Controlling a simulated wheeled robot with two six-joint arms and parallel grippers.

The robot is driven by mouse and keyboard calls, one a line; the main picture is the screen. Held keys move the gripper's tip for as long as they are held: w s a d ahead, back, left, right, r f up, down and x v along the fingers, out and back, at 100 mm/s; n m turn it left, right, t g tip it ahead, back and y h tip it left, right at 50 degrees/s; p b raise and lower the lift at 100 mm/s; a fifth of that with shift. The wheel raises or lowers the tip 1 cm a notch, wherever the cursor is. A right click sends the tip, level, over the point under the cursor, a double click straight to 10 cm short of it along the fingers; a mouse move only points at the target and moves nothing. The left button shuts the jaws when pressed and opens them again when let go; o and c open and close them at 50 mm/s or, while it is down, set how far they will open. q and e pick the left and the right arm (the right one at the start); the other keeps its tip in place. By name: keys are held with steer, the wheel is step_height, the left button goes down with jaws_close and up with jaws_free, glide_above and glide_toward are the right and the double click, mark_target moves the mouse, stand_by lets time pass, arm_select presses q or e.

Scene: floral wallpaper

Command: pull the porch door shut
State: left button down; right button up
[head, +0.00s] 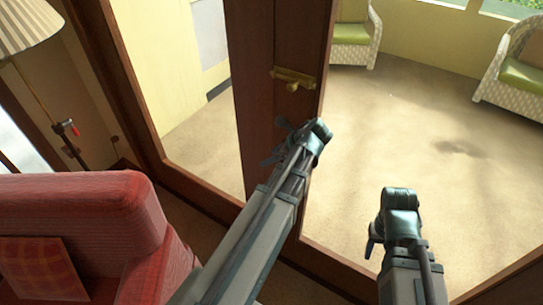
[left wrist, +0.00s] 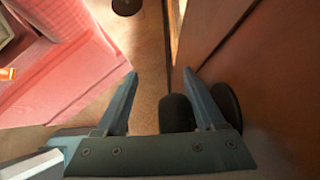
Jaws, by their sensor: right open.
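The porch door (head: 255,90) is dark brown wood with a glass pane, and its upright edge runs down the middle of the head view. A brass handle (head: 295,79) sits on it. My left gripper (head: 277,143) is below the handle, apart from it, in front of the door's lower part. The left wrist view shows its two fingers (left wrist: 160,90) spread with nothing gripped; a brown wooden surface (left wrist: 275,70) rises close beside the right finger. My right gripper (head: 373,243) is open and empty, lower right, in front of the porch floor.
A red armchair (head: 85,220) stands at the lower left and also shows in the left wrist view (left wrist: 60,70). A floor lamp (head: 28,25) is behind it. Wicker chairs (head: 352,35) with green cushions stand on the porch. The porch carpet (head: 400,120) between is clear.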

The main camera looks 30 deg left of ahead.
arm_select(q)
steer(key=c, duration=0.5)
jaws_free()
steer(key=shift+s+f, duration=0.1)
steer(key=shift+s, duration=1.1)
steer(key=p+v, duration=1)
steer(key=v, duration=0.4)
steer(key=shift+w, duration=0.6)
steer(key=shift+a, duration=0.1)
steer(key=s+d+f+n+h, duration=0.2)
steer(key=s+d+n, duration=0.4)
steer(key=d, duration=0.3)
steer(key=s+d+f+n+h, duration=0.3)
steer(key=s+d+n+h, duration=0.2)
steer(key=d+n, duration=0.3)
steer(key=s+d, duration=0.1)
steer(key=d, duration=0.1)
steer(key=shift+d+n+g, duration=0.25)
steer(key=shift+n+g, duration=0.05)
steer(key=shift+s+f, duration=0.1)
